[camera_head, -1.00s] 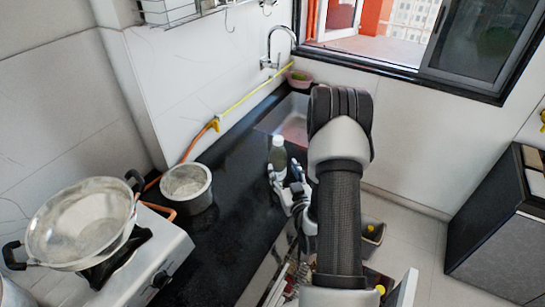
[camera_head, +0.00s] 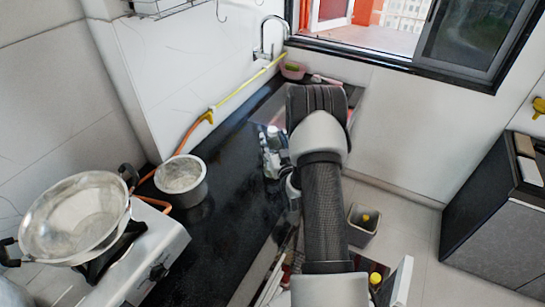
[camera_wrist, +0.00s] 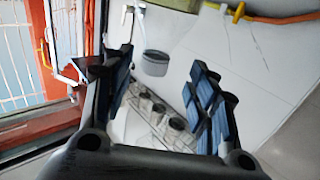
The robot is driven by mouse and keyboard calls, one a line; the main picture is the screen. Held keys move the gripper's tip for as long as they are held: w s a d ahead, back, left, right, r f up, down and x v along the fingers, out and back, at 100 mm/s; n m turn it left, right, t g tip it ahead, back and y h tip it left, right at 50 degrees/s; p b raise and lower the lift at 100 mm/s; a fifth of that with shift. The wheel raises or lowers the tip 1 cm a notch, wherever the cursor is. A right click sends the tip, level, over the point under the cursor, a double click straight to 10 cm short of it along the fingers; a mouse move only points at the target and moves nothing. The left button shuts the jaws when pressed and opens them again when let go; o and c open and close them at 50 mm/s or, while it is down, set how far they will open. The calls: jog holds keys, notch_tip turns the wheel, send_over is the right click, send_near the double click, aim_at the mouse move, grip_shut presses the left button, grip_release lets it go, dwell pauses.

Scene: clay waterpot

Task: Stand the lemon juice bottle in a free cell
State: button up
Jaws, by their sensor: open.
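A pale bottle with a white cap (camera_head: 273,132) stands on the black counter near the sink in the head view. I cannot read a label to tell whether it is the lemon juice bottle. My gripper (camera_head: 268,153) is open just in front of it and partly covers it; whether they touch is unclear. In the wrist view, the two fingers of my gripper (camera_wrist: 165,88) are spread apart, with no bottle visible between them. A yellow-capped item (camera_head: 376,278) shows low down beside my arm. No divided cells can be clearly made out.
A metal pot (camera_head: 181,183) stands on the black counter (camera_head: 225,210), left of my gripper. A grey bin (camera_head: 362,225) stands on the floor.

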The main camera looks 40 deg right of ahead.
aim_at(274, 135)
jog(key=x, duration=0.3)
jog(key=shift+w+d+f+b, duration=0.2)
jog(key=shift+d+b, duration=0.2)
jog(key=shift+d, duration=0.05)
jog(key=shift+w+d, duration=0.25)
jog(key=shift+w, duration=0.3)
jog(key=shift+c, duration=0.4)
grip_shut()
jog(key=shift+r, duration=0.15)
